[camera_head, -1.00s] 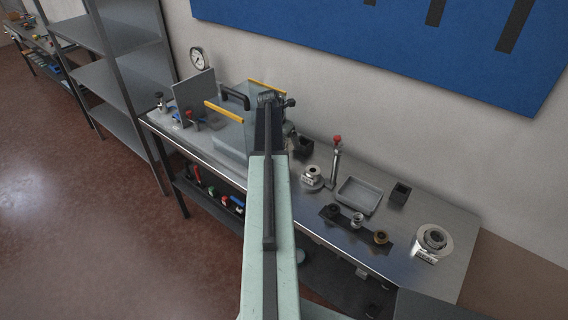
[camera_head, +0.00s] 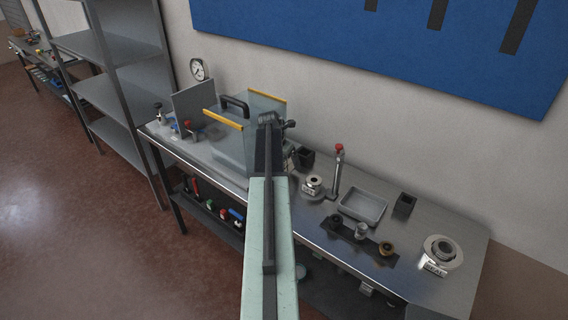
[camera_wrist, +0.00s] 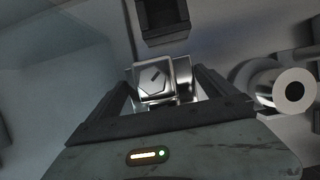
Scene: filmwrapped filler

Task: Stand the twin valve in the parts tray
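A shiny square metal piece (camera_wrist: 157,80) with a slotted hexagonal top lies between the fingertips in the wrist view. It may be the twin valve, but I cannot tell. My gripper (camera_wrist: 163,84) has its fingers apart, one on each side of it; contact is not clear. In the head view my own arm hides the gripper and that piece. A shallow grey tray (camera_head: 378,214), seemingly the parts tray and empty, sits on the steel bench (camera_head: 440,205) to the right of my arm.
A red-topped upright (camera_head: 337,170) and a ringed metal part (camera_head: 312,187) stand left of the tray. A dark strip (camera_head: 345,234) with several fittings lies in front. A black box (camera_head: 404,205) and a round labelled part (camera_head: 440,252) are to the right. A clear yellow-edged guard (camera_head: 225,118) stands left.

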